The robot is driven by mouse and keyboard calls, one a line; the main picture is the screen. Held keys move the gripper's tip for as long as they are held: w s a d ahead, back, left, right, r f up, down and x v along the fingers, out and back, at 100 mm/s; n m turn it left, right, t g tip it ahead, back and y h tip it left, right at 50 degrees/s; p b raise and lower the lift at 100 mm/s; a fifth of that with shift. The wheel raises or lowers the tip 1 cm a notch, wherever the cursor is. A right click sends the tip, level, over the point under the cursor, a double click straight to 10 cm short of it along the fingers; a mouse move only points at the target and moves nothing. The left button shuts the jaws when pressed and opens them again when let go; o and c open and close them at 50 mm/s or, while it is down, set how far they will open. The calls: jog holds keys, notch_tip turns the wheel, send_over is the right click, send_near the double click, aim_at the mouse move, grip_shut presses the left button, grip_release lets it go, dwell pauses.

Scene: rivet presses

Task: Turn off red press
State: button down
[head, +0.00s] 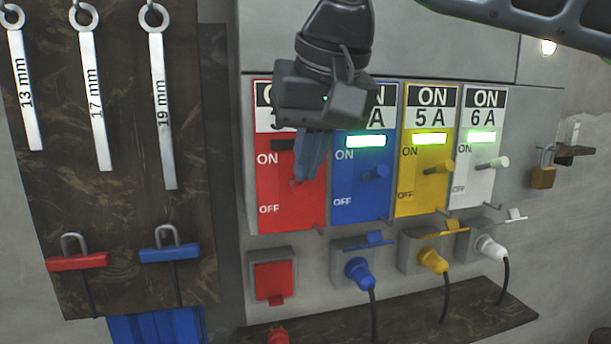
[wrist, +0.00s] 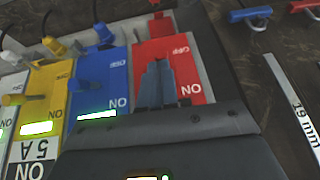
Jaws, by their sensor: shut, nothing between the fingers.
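The red press switch panel (head: 268,187) is at the left end of a row of switch panels, with ON printed above OFF. Its indicator window (head: 283,145) is dark. My gripper (head: 301,177) is shut and empty in front of this panel, fingers pointing down, and hides part of its top label. The fingers cover the middle of the panel, so the red lever's position is hard to tell. The wrist view shows the panel upside down (wrist: 145,53), with my shut fingers (wrist: 157,66) over it, between the OFF and ON marks.
Blue (head: 357,205), yellow (head: 415,198) and white (head: 480,188) panels to the right have lit green windows. The red socket (head: 273,282) has its cover down; a red plug (head: 277,337) lies below.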

aim_at(307, 188)
jog(key=f+t+b, duration=0.1)
jog(key=b, duration=0.1)
jog(key=s+f+t+b, duration=0.1)
jog(key=f+b, duration=0.1)
jog(key=shift+d+y+b, duration=0.1)
jog(key=shift+y+b, duration=0.3)
jog(key=shift+r+t, duration=0.2)
jog(key=shift+t, duration=0.3)
jog(key=shift+r, duration=0.45)
jog(key=shift+r+p, duration=0.65)
jog(key=shift+p, duration=0.2)
jog(key=shift+r, duration=0.1)
